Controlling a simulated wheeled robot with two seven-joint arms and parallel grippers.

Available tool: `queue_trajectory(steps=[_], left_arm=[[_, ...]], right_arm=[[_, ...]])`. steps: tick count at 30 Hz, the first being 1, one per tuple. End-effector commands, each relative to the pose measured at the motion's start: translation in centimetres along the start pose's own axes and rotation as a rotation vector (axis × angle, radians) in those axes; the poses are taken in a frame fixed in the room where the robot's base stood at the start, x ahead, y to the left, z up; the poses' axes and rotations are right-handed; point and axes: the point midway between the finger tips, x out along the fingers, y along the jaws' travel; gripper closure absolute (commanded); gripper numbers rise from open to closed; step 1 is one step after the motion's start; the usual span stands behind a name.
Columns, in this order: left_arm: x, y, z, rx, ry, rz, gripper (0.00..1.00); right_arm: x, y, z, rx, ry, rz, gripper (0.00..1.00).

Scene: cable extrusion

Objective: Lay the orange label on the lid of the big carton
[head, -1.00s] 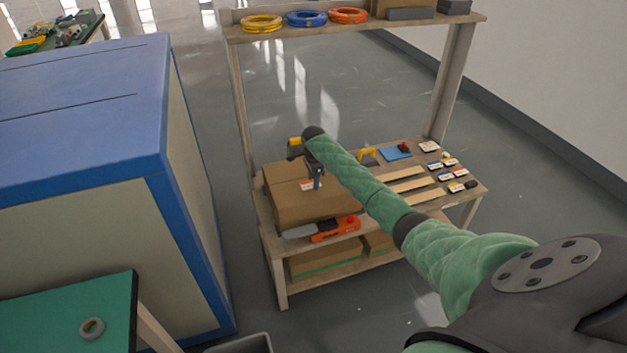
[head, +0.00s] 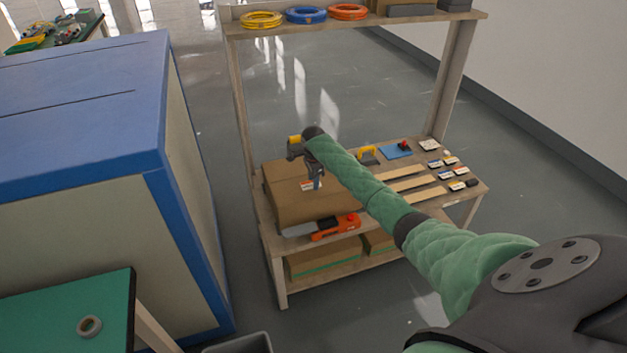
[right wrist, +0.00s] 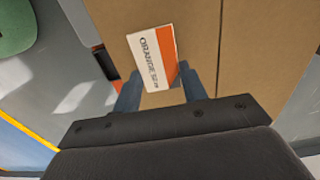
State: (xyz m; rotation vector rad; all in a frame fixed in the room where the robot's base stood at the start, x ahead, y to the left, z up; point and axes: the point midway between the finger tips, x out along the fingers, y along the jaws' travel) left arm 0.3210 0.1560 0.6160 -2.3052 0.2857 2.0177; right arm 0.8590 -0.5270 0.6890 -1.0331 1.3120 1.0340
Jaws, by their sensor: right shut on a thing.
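The orange label (right wrist: 152,58) is a white card with an orange stripe and the word ORANGE. My right gripper (right wrist: 158,88) is shut on its near edge. The big carton (head: 285,203) is brown and closed, and stands at the left of the bench's middle shelf. Its lid (right wrist: 205,40) fills much of the right wrist view behind the label. In the head view the label (head: 308,185) shows at my right gripper (head: 316,182), over the lid. I cannot tell whether the label touches the lid. My left gripper is not in view.
An orange and grey tool (head: 335,228) lies in front of the carton. Wooden strips (head: 408,184) and several small label cards (head: 447,174) lie to the right. A blue cabinet (head: 190,200) stands left.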

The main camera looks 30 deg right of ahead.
Motion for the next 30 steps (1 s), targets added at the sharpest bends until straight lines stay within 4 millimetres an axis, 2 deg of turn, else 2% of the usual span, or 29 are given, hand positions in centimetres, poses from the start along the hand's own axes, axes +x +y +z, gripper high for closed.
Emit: queue_trajectory(steps=[11, 28, 29, 30], left_arm=[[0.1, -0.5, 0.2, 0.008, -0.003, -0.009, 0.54], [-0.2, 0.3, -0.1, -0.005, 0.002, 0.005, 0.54], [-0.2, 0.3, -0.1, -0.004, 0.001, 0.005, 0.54], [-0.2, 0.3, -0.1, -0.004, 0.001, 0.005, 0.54]], right_arm=[[0.2, 0.0, 0.0, 0.000, 0.000, 0.000, 0.71], [1.2, 0.0, 0.0, 0.000, 0.001, 0.000, 0.71], [1.1, 0.0, 0.0, 0.000, 0.001, 0.000, 0.52], [1.1, 0.0, 0.0, 0.000, 0.001, 0.000, 0.44]])
